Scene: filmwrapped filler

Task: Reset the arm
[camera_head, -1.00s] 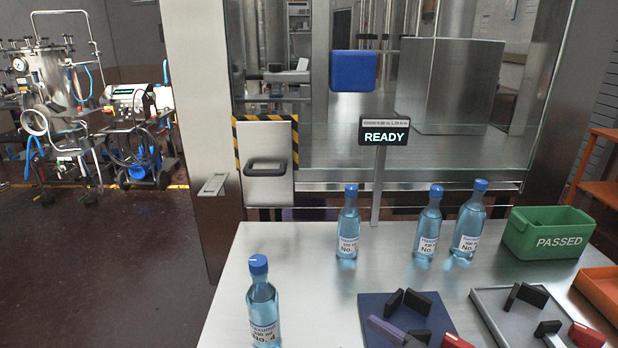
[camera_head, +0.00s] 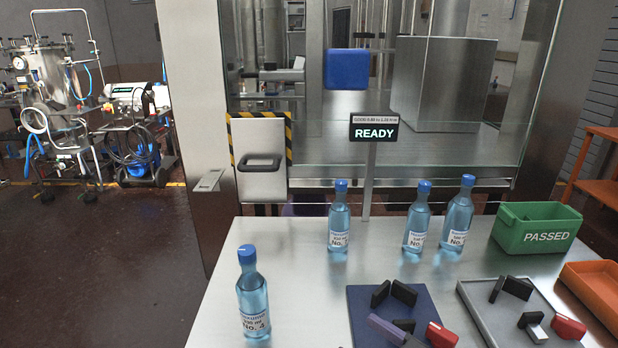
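Neither of my grippers and no part of my arms can be made out in the head view. The metal table (camera_head: 285,233) carries several blue-capped bottles of blue liquid. One bottle (camera_head: 253,292), labelled No. 4, stands at the front left. Another bottle (camera_head: 339,217) stands at the back middle, with a bottle (camera_head: 416,218) and a further bottle (camera_head: 457,214) to its right. A dark blue mat (camera_head: 362,310) and a grey tray (camera_head: 478,309) lie at the front, each bearing small black and red pieces; both are cut off by the lower edge.
A green bin marked PASSED (camera_head: 536,236) stands at the back right, with an orange tray (camera_head: 598,288) in front of it. A READY sign (camera_head: 374,133) stands before a glass-fronted machine. The table between bottle No. 4 and the mat is bare.

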